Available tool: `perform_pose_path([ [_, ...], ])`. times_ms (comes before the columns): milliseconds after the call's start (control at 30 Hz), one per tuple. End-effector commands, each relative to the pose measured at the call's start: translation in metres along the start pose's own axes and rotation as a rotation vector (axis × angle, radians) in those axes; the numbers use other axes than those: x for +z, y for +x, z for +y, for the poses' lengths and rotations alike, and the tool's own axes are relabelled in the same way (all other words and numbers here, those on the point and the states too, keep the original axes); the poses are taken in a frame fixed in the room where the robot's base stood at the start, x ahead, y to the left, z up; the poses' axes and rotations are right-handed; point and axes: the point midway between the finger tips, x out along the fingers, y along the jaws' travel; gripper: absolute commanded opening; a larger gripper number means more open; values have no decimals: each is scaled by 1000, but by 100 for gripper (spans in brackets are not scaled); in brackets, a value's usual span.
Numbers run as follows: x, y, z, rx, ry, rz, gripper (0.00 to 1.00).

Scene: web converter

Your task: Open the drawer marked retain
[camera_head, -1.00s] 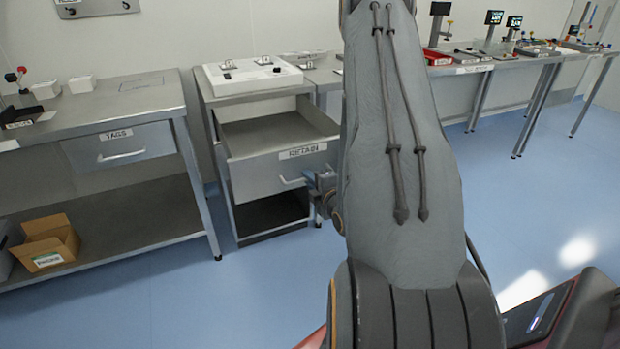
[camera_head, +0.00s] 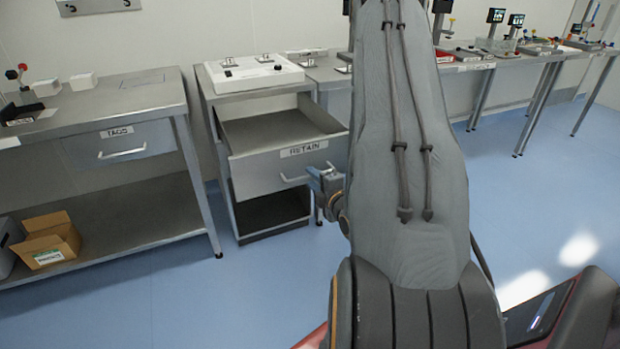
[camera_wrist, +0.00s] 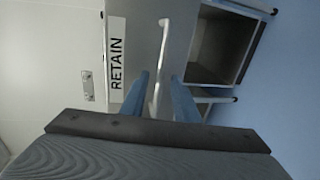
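The drawer marked RETAIN (camera_head: 262,172) stands pulled out from its grey metal cabinet, and the part of its inside that shows looks empty. Its label (camera_wrist: 117,52) also shows in the wrist view. The bar handle (camera_head: 293,179) is on the drawer front; its right part is near my gripper (camera_head: 317,178). In the wrist view, my gripper (camera_wrist: 159,76) has its two blue fingers apart, one on each side of the handle (camera_wrist: 163,50). Gaps show between the fingers and the bar. My arm hides the area right of the drawer front in the head view.
A white device (camera_head: 253,73) sits on top of the cabinet. To the left is a bench with a shut drawer marked TAGS (camera_head: 118,144) and an open cardboard box (camera_head: 48,240) on its lower shelf. The blue floor before the cabinet is clear.

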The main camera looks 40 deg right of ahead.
Motion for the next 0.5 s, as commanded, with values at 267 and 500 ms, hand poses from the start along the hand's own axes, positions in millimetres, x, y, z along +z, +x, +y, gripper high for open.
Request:
perform_pose_path([
  [267,0,-41,-1,-2,1,-1,28],
  [500,-1,-52,0,0,0,1,28],
])
